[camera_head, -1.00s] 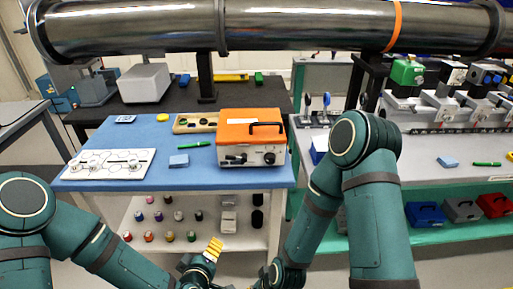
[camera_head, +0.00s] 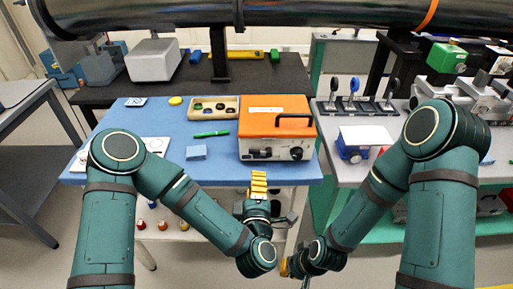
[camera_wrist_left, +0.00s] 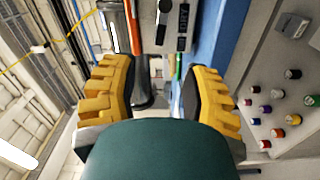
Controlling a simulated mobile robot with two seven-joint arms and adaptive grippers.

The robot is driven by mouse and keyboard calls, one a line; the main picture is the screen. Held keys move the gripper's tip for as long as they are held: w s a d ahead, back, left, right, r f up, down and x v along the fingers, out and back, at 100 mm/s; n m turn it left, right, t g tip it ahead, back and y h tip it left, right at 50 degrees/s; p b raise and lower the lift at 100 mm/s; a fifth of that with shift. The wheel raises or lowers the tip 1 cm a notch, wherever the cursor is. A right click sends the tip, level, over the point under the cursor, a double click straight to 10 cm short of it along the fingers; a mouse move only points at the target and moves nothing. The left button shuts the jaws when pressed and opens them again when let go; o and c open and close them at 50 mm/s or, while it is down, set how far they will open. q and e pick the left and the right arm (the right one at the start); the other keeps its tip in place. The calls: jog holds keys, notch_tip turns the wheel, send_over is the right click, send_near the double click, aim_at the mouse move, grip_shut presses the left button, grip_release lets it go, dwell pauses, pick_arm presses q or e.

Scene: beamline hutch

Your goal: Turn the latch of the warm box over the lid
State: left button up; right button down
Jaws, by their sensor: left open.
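The warm box (camera_head: 250,146) has a pale body, an orange lid (camera_head: 262,114) with a black handle, and dark fittings and a round knob on its front. It stands at the right front of the blue bench top. A dark latch-like fitting (camera_head: 260,154) is on the front; its exact position is too small to tell. My left gripper (camera_head: 258,178) is open and empty, just in front of and below the box front. In the left wrist view my left gripper (camera_wrist_left: 158,88) points at the box face (camera_wrist_left: 172,30). My right gripper (camera_head: 285,267) is low and largely hidden by its wrist.
A tray of small round parts (camera_head: 230,102), a green pen (camera_head: 211,134) and a blue block (camera_head: 196,152) lie left of the box. A white-topped blue thing (camera_head: 352,152) is on the right bench. A large metal pipe (camera_head: 150,14) crosses above. Colored bottles stand on the shelf below.

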aim_at(255, 153)
pick_arm(q)
jog(key=w, duration=1.2)
jog(key=shift+a+b, duration=0.1)
jog(key=shift+b, duration=0.2)
pick_arm(e)
jog(key=shift+r, duration=0.1)
pick_arm(q)
grip_shut()
